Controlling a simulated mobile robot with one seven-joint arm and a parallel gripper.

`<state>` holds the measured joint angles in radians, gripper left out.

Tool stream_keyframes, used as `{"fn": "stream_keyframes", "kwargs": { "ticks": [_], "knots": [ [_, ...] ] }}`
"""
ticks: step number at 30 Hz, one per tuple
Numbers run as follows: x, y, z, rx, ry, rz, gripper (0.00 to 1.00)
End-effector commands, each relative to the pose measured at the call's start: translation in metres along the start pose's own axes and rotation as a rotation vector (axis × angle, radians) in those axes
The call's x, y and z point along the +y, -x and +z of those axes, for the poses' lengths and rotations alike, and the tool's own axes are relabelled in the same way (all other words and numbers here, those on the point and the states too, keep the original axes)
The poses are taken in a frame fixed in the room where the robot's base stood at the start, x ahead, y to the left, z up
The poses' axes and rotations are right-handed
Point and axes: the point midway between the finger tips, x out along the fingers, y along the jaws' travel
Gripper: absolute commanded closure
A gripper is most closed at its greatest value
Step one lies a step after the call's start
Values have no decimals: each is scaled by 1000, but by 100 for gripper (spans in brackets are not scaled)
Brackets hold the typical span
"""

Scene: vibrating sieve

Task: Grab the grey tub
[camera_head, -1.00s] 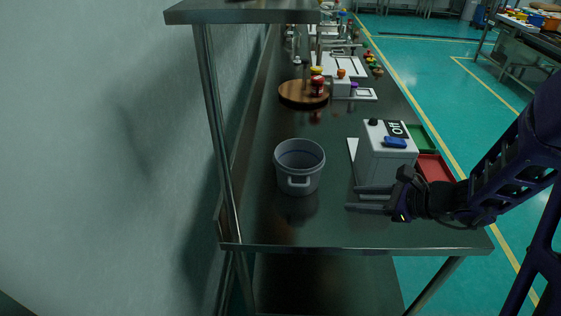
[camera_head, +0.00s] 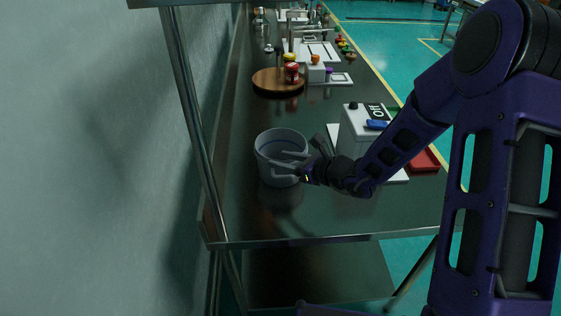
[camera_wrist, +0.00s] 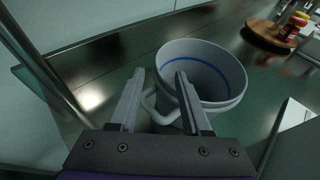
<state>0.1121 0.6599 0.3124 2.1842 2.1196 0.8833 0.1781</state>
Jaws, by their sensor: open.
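The grey tub (camera_head: 270,167) stands upright and empty on the dark metal table, left of the white box. It also shows in the wrist view (camera_wrist: 222,101), with a blue line inside and its handle (camera_wrist: 150,104) facing me. My gripper (camera_head: 283,165) is at the tub's near right side. In the wrist view my gripper (camera_wrist: 158,88) has its two fingers apart. The handle lies between them, and the right finger overlaps the tub's near rim. I cannot tell whether either finger touches the tub.
A white box (camera_head: 351,131) marked "off" with a blue switch stands right of the tub. A round wooden board (camera_head: 265,84) with jars lies behind. A shelf post (camera_head: 190,110) rises at the left. The table front left of the tub is clear.

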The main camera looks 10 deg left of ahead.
Motion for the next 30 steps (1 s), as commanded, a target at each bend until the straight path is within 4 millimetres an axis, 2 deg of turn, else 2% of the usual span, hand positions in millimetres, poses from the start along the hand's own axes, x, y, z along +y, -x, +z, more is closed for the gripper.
{"fn": "stream_keyframes", "kwargs": {
  "ticks": [8,15,18,26,30],
  "knots": [
    [0,-22,0,0,0,1,52],
    [1,-60,-1,1,0,2,52],
    [0,-69,0,0,0,1,52],
    [0,-72,0,1,0,-1,52],
    [0,-72,0,1,0,0,73]
  ]
}}
